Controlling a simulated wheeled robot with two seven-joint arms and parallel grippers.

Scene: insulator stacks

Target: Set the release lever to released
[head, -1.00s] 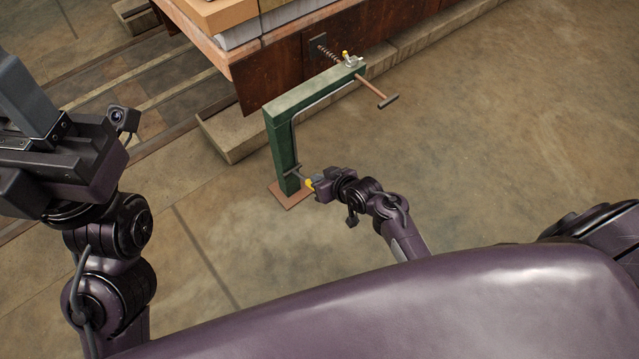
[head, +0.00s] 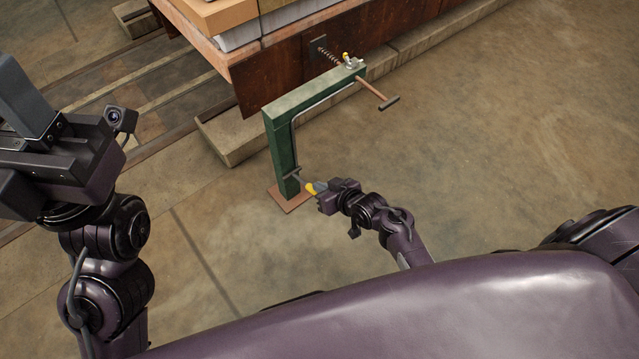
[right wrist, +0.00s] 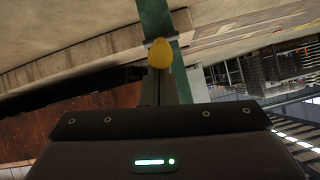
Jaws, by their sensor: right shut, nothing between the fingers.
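A green post with a top arm (head: 284,150) stands on a small reddish base plate. Low on the post, a short lever with a yellow knob (head: 313,188) sticks out to the right; I take it to be the release lever. My right gripper (head: 320,187) is shut and empty, with its tip at the knob; I cannot tell if they touch. In the right wrist view, the knob (right wrist: 160,53) shows straight ahead of the closed fingers (right wrist: 160,88). My left gripper (head: 35,140) is at the left edge, far from the post; its fingers are not clear.
A T-handled rod (head: 378,92) and a small yellow-tipped fitting (head: 347,57) are at the top of the post. A rusty-sided platform (head: 285,80) with stacked blocks stands behind, with a concrete kerb (head: 228,142) below. The floor to the right is clear.

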